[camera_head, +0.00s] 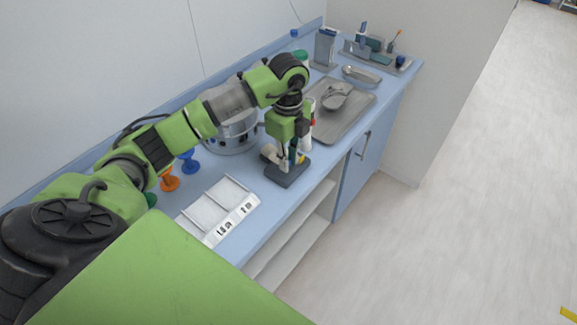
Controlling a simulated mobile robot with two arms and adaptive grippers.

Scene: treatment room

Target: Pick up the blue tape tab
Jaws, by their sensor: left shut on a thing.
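My left gripper (293,152) reaches down from above over a small dark grey stand (287,174) near the counter's front edge. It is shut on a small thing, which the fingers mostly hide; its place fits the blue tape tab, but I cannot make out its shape. A pale, beige piece (270,153) sits on the left side of the stand, right beside the fingers. A small yellow bit (301,159) shows at the right of the fingertips. My right gripper is not in view.
A white divided tray (247,205) lies nearer me on the blue counter, with orange (169,181) and blue (189,163) stemmed items behind it. A round metal vessel (235,133) stands behind my arm. A metal tray (349,117) with a bowl lies beyond the gripper.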

